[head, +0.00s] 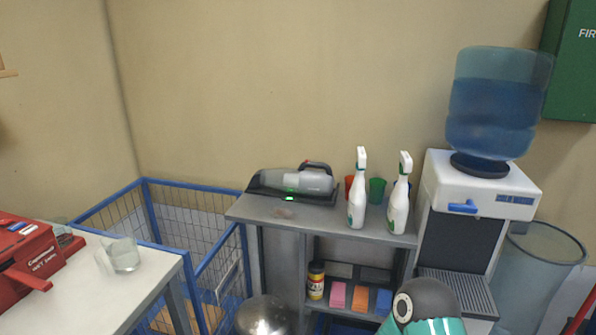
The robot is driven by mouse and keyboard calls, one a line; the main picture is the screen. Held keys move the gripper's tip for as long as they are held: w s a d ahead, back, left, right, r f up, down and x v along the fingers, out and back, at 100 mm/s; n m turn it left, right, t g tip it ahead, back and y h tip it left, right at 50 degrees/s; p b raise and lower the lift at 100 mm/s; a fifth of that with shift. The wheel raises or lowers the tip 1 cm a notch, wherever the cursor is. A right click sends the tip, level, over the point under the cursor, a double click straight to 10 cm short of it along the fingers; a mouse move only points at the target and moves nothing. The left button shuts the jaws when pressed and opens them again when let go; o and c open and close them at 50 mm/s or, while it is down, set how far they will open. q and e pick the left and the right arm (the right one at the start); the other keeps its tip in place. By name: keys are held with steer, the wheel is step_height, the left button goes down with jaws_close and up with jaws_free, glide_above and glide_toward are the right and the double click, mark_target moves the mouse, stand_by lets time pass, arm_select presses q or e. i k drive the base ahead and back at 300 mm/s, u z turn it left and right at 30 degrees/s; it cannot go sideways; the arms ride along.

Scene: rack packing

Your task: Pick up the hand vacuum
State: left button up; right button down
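The hand vacuum (312,181) lies on its side on top of the grey shelf unit (262,208), near the wall. It has a pale grey see-through body, a dark handle with some red on it, and a dark base or cradle under it. A small green light shows at its front. I cannot tell whether the vacuum is fixed in the cradle. Neither of my grippers is in view, and nothing is seen touching the vacuum.
Two white spray bottles (357,190) (399,195) and red and green cups (377,190) stand right of the vacuum. A water cooler (480,185) is further right. A blue wire cage (190,205) and a white table (85,290) with a red case (28,250) are left.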

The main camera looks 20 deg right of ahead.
mark_target(318, 184)
steer(key=z, duration=0.5)
steer(key=i, duration=1.25)
steer(key=z, duration=1.05)
steer(key=i, duration=0.3)
steer(key=z, duration=0.1)
steer(key=k, duration=0.9)
steer(key=z, duration=0.2)
steer(key=i, duration=0.9)
steer(key=u, duration=0.1)
